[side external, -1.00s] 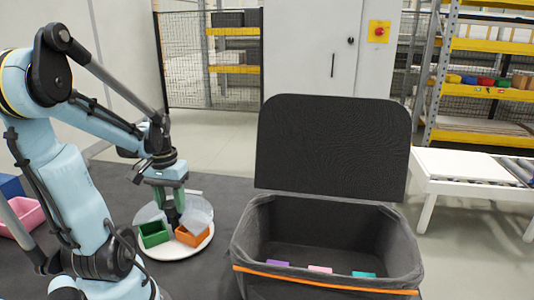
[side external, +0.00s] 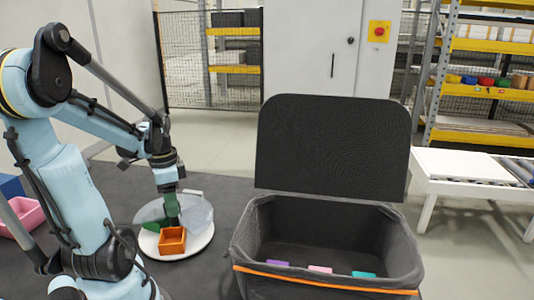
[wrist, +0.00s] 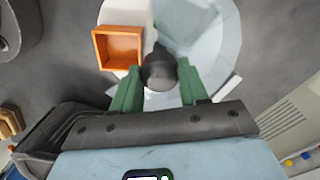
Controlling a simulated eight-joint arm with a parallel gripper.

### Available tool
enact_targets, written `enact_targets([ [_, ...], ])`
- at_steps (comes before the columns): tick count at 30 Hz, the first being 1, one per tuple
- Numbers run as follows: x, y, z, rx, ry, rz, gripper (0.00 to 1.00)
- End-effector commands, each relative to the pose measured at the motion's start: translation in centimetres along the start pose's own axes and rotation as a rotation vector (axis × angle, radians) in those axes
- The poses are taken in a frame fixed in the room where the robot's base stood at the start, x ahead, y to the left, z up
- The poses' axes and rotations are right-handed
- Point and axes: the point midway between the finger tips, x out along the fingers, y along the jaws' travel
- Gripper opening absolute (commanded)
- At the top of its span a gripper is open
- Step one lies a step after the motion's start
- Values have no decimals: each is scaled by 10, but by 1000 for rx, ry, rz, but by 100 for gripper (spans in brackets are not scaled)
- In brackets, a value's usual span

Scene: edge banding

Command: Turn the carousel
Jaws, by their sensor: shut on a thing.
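The carousel (side external: 200,243) is a round white turntable on the dark floor mat. In the side view my gripper (side external: 171,218) points down over the carousel. The green bin is not clearly visible.
A large black open-lidded container (side external: 325,255) stands right of the carousel, with several small coloured items inside. A pink bin (side external: 25,217) is at the far left. A white roller table (side external: 465,168) stands at the right.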

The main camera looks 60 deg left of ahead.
Motion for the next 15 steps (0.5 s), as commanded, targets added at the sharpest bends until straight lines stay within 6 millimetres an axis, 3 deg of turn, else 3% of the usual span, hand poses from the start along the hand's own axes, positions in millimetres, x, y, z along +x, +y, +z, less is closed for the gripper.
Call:
enact_targets([
  [15,0,0,-1,490,3,-2,0],
])
